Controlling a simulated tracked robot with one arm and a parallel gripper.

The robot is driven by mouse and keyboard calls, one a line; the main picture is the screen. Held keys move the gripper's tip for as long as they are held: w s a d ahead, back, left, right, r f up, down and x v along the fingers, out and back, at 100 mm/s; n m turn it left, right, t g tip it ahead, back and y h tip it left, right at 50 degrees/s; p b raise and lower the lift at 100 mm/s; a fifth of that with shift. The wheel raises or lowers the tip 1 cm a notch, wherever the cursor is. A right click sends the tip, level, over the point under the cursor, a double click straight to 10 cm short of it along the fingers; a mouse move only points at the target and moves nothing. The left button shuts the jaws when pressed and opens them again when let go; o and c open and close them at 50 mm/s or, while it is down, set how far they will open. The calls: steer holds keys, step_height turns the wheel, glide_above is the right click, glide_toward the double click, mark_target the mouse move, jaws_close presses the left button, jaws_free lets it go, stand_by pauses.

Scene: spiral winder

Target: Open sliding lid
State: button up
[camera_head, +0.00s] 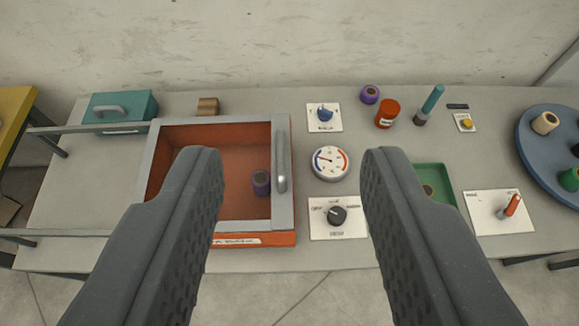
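An orange box (265,240) stands left of the middle of the table. A grey frame (180,127), which looks like the sliding lid, lies over its top. A silver bar handle (281,180) stands on the frame's right side. The box's inside shows within the frame; I cannot tell whether a clear pane covers it. A dark purple spool (261,183) stands inside. My gripper (291,158) is open and empty. Its fingers appear on both sides of the handle, apart from it; the left finger hides part of the box.
Two rails (90,128) run left from the box over bare tabletop. A teal box (120,106) with a handle stands behind the far rail. A dial gauge (330,163), a knob panel (338,218) and a green tray (436,180) lie to the right.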

steer(key=w+d+f+g+p, duration=0.2)
steer(key=w+f+g+p, duration=0.3)
steer(key=w+f, duration=0.7)
steer(key=g+y+p, duration=0.3)
steer(key=p, duration=0.5)
glide_toward(281, 153)
steer(key=p+x, duration=0.2)
steer(key=x, duration=0.6)
steer(key=shift+w+f, duration=0.1)
steer(key=shift+f, duration=0.2)
